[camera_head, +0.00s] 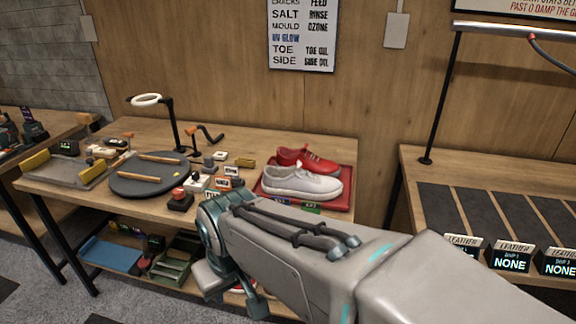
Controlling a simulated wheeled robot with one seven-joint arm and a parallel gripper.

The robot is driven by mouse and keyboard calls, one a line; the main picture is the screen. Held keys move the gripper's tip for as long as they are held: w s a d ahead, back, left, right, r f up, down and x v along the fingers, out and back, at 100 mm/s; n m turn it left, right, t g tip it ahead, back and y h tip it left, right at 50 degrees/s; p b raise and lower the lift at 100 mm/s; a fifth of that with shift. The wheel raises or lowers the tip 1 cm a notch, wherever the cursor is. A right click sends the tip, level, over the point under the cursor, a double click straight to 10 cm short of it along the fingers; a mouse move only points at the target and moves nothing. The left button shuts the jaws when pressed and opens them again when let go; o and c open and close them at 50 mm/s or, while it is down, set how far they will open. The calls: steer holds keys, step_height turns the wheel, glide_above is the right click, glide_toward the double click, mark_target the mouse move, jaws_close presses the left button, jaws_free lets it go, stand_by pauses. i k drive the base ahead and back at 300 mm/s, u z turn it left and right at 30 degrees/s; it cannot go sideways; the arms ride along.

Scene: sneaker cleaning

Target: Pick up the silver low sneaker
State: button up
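A pale silver-grey low sneaker (302,184) lies on its sole in a red tray (347,190) at the right end of the workbench. A red sneaker (315,160) sits right behind it in the same tray. My gripper (236,296) hangs low in front of the bench edge, below the bench top and to the left of the tray. It is apart from the silver sneaker. Its fingers are partly hidden and I cannot tell clearly how far apart they are. A pale shape (206,276) beside the gripper is unclear.
The bench also carries a dark round turntable (150,185) with wooden-handled tools, a ring lamp (147,100), small blocks and labelled items. A lower shelf holds a blue tray (110,255) and green bins (172,264). A second table (437,190) with dark mats stands right.

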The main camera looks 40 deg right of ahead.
mark_target(293, 181)
steer(key=z, duration=0.85)
steer(key=i, duration=0.85)
steer(key=z, duration=0.8)
